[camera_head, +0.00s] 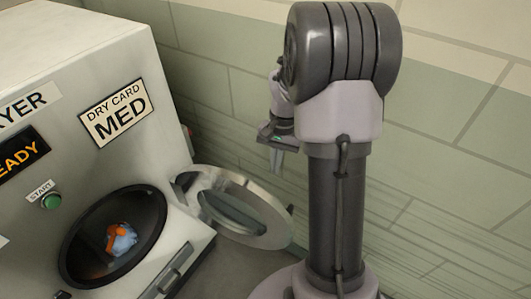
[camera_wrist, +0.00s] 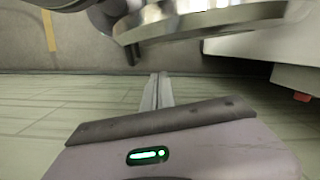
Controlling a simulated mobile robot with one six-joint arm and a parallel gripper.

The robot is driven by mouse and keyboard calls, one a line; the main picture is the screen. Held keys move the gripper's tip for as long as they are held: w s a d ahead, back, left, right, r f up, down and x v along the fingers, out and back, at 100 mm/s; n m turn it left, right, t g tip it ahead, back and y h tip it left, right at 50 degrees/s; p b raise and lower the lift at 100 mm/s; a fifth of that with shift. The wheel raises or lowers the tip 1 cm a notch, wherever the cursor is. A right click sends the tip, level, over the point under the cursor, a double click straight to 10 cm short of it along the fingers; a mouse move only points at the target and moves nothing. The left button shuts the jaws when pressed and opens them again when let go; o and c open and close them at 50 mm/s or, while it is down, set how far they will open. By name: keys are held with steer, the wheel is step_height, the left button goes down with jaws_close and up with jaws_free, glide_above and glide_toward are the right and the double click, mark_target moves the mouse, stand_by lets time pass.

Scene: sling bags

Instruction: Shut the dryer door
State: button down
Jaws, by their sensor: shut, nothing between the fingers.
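The dryer (camera_head: 105,115) stands at the left in the head view. Its round opening (camera_head: 112,237) is uncovered, and a blue and orange item (camera_head: 120,238) lies inside. The round metal dryer door (camera_head: 245,207) stands open, swung out to the right of the opening. My gripper (camera_head: 277,168) points down above and behind the door's right part, apart from it as far as I can tell. In the wrist view my gripper (camera_wrist: 158,80) is shut and empty, and the door's rim (camera_wrist: 205,22) crosses the top of the picture.
A green start button (camera_head: 51,201) and a display reading "READY" (camera_head: 18,153) are on the dryer's front. A "DRY CARD MED" label (camera_head: 116,112) is above the opening. A tiled wall (camera_head: 440,130) runs behind the dryer and my arm.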

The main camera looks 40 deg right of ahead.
steer(key=s+d+f+m, duration=0.1)
steer(key=d+f, duration=0.3)
steer(key=f, duration=0.2)
steer(key=s+a+f+b, duration=0.3)
steer(key=a+f+b, duration=0.2)
steer(key=f, duration=0.3)
steer(key=shift+s+a+f+g+y, duration=0.3)
steer(key=shift+a+f+g, duration=0.1)
steer(key=shift+a, duration=0.15)
